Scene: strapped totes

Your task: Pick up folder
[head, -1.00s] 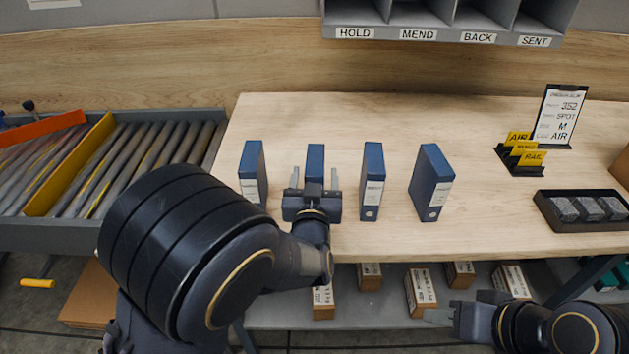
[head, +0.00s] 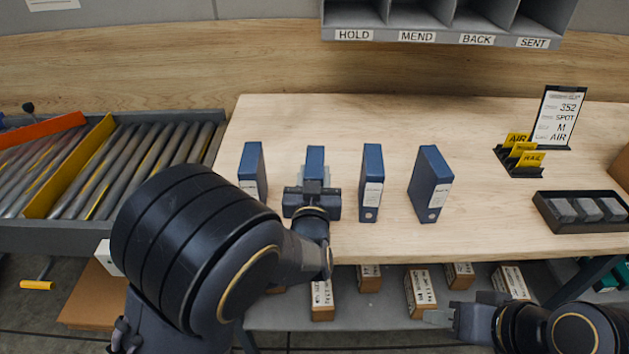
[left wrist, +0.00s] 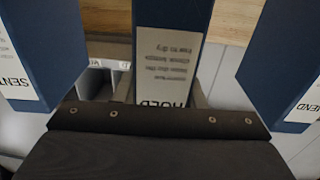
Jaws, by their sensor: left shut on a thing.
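Several blue binder-like folders stand upright in a row on the wooden table. My left gripper (head: 313,184) is at the second folder from the left (head: 315,156), shut on it. In the left wrist view this folder (left wrist: 172,20) carries a white label reading HOLD, upside down, and its lower part is hidden by the gripper. The folder on its left in the head view (head: 252,165) and the third folder (head: 371,170) stand close on either side, not held. The fourth folder (head: 431,182) stands further right. My right gripper (head: 440,314) is below the table's front edge, away from the folders.
A grey rack (head: 440,38) labelled HOLD, MEND, BACK and SENT hangs at the back. A roller conveyor (head: 130,165) lies left. A card stand (head: 557,118) and black tray (head: 580,226) are right. Boxes sit on a lower shelf. The table behind the folders is clear.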

